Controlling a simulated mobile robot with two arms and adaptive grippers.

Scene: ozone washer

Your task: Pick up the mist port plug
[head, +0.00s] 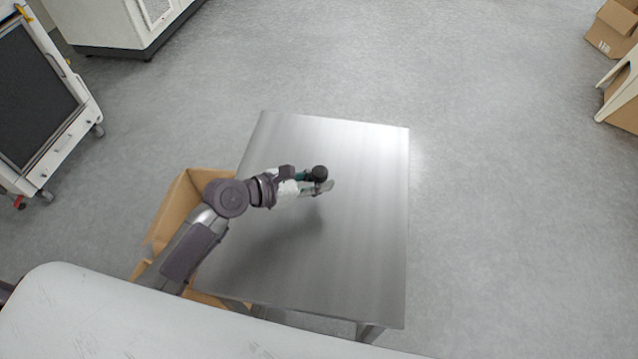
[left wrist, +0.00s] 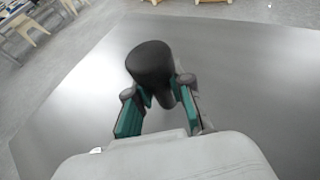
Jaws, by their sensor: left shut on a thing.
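The mist port plug (head: 320,172) is a small black piece with a wide round head. In the left wrist view the plug (left wrist: 151,64) sits between the two green-lined fingers, its head standing up beyond the fingertips and a narrower stem below. My left gripper (head: 315,181) is shut on it, over the metal table (head: 350,240). It also shows in the left wrist view (left wrist: 160,95). I cannot tell exactly how far the plug is above the table. My right gripper is in neither view.
The steel tabletop is otherwise bare. An open cardboard box (head: 168,215) stands on the floor at the table's left side, under my arm. A white cart (head: 50,150) stands at the far left. Cardboard boxes (head: 612,28) are at the upper right. Floor right of the table is clear.

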